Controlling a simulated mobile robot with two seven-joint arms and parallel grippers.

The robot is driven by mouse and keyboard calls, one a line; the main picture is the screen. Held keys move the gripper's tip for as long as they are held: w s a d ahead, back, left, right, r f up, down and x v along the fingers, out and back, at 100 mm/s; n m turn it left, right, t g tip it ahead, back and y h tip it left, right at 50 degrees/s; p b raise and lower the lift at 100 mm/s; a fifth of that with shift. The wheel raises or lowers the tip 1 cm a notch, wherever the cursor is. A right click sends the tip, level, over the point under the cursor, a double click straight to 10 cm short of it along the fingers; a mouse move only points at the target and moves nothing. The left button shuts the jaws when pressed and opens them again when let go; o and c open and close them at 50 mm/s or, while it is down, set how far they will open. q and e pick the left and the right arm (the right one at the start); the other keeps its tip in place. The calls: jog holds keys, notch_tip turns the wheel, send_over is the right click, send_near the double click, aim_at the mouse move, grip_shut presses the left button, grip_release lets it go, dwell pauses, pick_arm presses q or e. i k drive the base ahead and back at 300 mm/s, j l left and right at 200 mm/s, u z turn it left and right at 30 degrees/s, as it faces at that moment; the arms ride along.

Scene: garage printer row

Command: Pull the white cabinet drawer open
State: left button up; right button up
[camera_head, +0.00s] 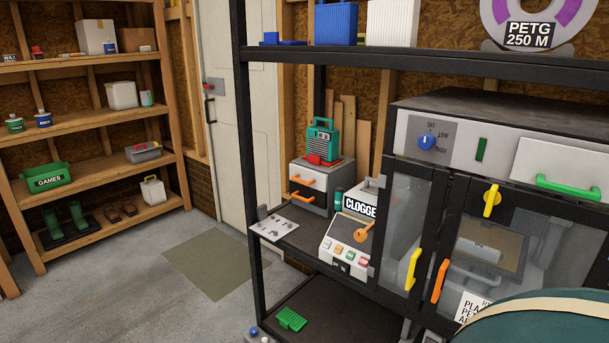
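A white drawer (553,166) with a green bar handle (567,187) sits in the upper right of the dark cabinet (483,107). The drawer front appears flush with the cabinet's pale panel, so it looks shut. Its right end is cut off by the picture edge. Neither of my grippers can be made out in this view, and nothing touches the handle.
Glass cabinet doors with yellow (413,269) and orange (440,280) handles are below the drawer. A black shelf beam (400,61) runs above the cabinet. A dark green rounded shape with a cream stripe covers the lower right. Open floor (130,285) lies left.

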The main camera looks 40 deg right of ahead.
aim_at(315, 179)
jog(key=i+j+z, duration=0.15)
jog(key=i+z, duration=0.25)
jog(key=i+j+z, duration=0.2)
jog(key=z, duration=0.25)
jog(key=i+j+z, duration=0.2)
jog(key=z, duration=0.2)
jog(key=i+j+z, duration=0.15)
jog(key=j+z, duration=0.3)
jog(key=i+j+z, duration=0.1)
jog(key=j+z, duration=0.3)
